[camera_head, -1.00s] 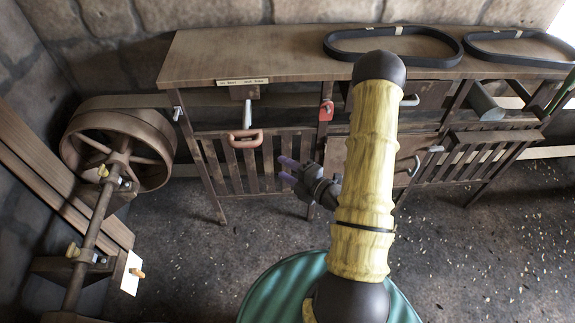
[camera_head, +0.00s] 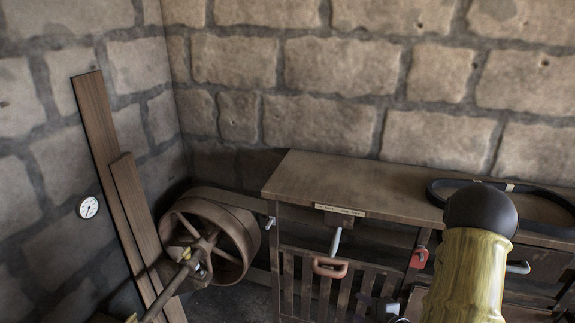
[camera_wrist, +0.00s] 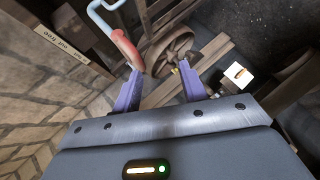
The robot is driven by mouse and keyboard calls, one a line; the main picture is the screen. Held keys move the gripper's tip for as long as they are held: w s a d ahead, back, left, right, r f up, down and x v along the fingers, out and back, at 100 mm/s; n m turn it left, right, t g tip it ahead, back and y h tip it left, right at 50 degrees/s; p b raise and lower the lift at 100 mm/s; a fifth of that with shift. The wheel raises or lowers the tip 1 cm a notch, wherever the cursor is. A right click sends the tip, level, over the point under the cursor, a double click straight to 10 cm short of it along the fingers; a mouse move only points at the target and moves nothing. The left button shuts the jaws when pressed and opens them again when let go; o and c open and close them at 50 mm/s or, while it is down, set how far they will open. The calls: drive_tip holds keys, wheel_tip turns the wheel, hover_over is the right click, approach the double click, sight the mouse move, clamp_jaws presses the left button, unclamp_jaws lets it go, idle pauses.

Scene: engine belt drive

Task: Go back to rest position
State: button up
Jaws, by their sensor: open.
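My gripper (camera_wrist: 160,88) is open in the wrist view, with two purple fingers apart and nothing between them. In the head view, my yellow arm with its dark joint cap stands at the lower right. Only a small part of my gripper shows at the bottom edge there, in front of the bench, and its fingers are mostly cut off.
A wooden workbench (camera_head: 360,186) stands against the stone wall, with a black belt (camera_head: 440,192) on top. A red handle (camera_head: 330,267) is on its front. A large flywheel (camera_head: 243,238) stands left of it. Planks (camera_head: 103,140) and a round gauge (camera_head: 88,207) are farther left.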

drive_tip(key=s+a+r+m+g+h, duration=0.2)
drive_tip(key=s+r+m+g, duration=0.2)
drive_tip(key=m, duration=0.5)
drive_tip(key=s+a+r+m+g+h, duration=0.2)
drive_tip(key=s+r+m+g+h, duration=0.1)
drive_tip(key=s+r+m, duration=0.4)
drive_tip(key=r+m+g, duration=0.1)
drive_tip(key=m, duration=0.2)
drive_tip(key=shift+s+a+r, duration=0.2)
drive_tip(key=shift+s+a, duration=0.2)
idle(2.3)
drive_tip(key=shift+c, duration=0.6)
